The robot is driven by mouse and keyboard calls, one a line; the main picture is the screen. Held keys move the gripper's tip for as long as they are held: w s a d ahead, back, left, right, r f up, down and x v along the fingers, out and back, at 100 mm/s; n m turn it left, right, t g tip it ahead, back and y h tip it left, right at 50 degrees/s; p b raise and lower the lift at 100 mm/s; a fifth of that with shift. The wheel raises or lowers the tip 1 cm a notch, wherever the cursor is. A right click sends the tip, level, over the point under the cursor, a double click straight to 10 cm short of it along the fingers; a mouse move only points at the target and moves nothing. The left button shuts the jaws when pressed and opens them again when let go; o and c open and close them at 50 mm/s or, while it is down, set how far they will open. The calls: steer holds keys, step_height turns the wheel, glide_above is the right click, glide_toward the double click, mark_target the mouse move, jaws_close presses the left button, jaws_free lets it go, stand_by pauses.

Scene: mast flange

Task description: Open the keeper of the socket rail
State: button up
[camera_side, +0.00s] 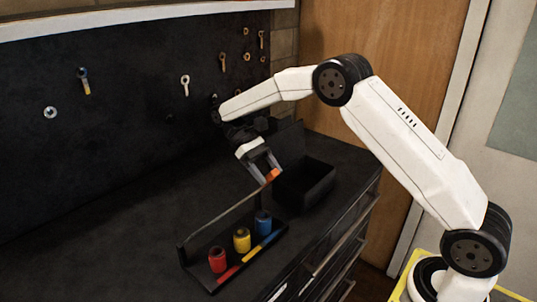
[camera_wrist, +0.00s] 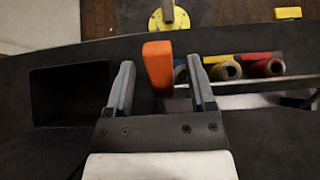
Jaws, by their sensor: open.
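The socket rail (camera_side: 207,283) is a dark tray on the bench with a red socket (camera_side: 217,260), a yellow socket (camera_side: 242,239) and a blue socket (camera_side: 263,222) upright in a row. The keeper is a thin bar (camera_side: 222,217) running along the rail above the sockets, with an orange tab (camera_side: 272,175) at its far end. My gripper (camera_wrist: 160,61) is open and points down at the tab. In the wrist view the orange tab (camera_wrist: 158,68) stands between the two fingers, with gaps on both sides. Part of the blue socket is hidden behind the right finger.
An open black bin (camera_side: 304,184) stands close to the right of my gripper; it is also at left in the wrist view (camera_wrist: 70,96). A dark pegboard wall (camera_side: 130,95) with hung wrenches is behind. The bench to the left is clear.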

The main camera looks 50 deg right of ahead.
steer(key=shift+s, duration=0.1)
steer(key=shift+s+f+t, duration=3.1)
steer(key=shift+f+t, duration=1)
steer(key=shift+t, duration=1.1)
step_height(320, 180, up, 8)
steer(key=s+a+f+t, duration=0.1)
steer(key=s+f+t, duration=0.1)
steer(key=s+f, duration=0.3)
steer(key=shift+s+a+t, duration=0.3)
steer(key=shift+s+a, duration=0.05)
steer(key=shift+s, duration=1.45)
steer(key=shift+r, duration=0.1)
